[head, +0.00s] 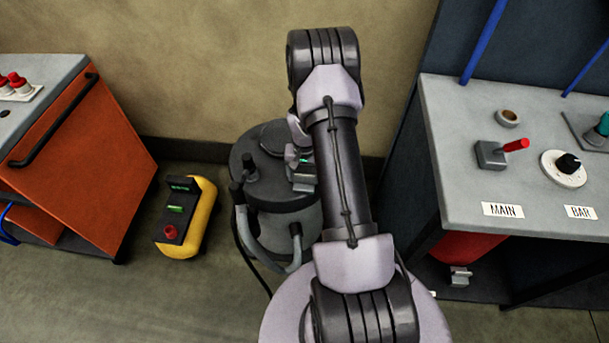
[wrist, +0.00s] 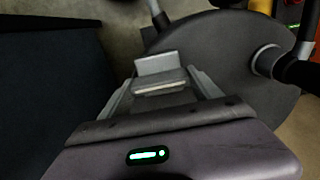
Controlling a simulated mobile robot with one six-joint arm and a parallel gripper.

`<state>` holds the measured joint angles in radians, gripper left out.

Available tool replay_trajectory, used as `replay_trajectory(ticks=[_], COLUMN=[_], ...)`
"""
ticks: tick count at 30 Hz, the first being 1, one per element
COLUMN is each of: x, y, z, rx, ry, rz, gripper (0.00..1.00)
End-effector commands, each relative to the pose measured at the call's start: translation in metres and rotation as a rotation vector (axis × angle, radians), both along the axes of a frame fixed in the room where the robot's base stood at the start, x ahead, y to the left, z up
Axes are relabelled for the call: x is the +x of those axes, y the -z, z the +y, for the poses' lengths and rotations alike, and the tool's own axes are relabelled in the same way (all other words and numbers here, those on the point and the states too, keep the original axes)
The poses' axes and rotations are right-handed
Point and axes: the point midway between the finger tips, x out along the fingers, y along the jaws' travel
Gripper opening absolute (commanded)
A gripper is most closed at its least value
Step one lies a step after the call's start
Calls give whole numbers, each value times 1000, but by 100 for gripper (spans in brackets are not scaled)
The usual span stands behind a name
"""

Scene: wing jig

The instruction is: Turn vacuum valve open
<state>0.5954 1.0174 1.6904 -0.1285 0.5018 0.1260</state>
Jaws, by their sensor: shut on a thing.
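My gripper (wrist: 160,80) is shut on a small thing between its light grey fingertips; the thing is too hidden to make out. In the head view my gripper (head: 303,172) is over the right part of a dark round drum (head: 250,185), partly behind my arm. The drum's dark top (wrist: 225,65) also fills much of the wrist view, below the fingers. A small grey block with a red lever (head: 516,145) sits on the right bench, behind a MAIN label (head: 503,210), well apart from my gripper. The lever slants up to the right.
The grey bench (head: 455,120) at right also bears a white dial with a black knob (head: 568,163), a BAR label and a small ring. A yellow unit (head: 200,215) stands on the floor left of the drum. An orange cabinet (head: 85,165) is at far left.

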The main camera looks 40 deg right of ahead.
Motion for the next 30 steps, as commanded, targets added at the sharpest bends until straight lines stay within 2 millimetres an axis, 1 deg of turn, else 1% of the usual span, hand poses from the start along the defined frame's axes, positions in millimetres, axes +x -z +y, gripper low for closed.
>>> replay_trajectory(ticks=[5,8,30], x=[0,0,0], y=[0,0,-1], z=[0,0,0], rx=[1,1,1], ry=[-68,-137,-829], rz=[1,1,0], gripper=[32,32,32])
